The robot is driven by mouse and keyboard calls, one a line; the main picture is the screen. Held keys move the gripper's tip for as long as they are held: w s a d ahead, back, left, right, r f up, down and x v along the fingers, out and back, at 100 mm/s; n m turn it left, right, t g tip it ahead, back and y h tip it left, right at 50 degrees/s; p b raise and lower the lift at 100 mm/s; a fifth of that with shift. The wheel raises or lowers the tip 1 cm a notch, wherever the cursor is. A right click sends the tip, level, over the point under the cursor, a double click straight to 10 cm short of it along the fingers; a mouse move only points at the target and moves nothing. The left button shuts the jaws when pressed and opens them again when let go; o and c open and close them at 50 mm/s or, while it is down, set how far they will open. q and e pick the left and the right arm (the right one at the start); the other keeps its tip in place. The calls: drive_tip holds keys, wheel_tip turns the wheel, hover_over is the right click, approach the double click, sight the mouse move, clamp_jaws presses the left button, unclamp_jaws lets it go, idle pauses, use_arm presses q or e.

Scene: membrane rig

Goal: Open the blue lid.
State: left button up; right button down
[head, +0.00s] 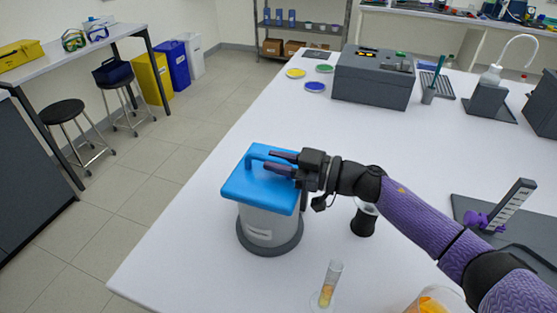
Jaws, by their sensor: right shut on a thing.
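The blue lid (258,190) sits on top of a light grey container (268,228) with a dark grey foot, near the table's left edge. The lid looks closed on the container; I cannot tell if there is a small gap beneath it. A raised blue handle (256,152) stands on the lid's far part. My right gripper (271,161) comes in from the right above the lid and is shut on the handle. Its fingers partly hide the handle. My left gripper is not in view.
A dark cup (364,218) stands right of the container, under my right arm. A small tube with amber liquid (328,290) stands in front. A grey box (373,80) and coloured discs (315,87) lie farther back.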

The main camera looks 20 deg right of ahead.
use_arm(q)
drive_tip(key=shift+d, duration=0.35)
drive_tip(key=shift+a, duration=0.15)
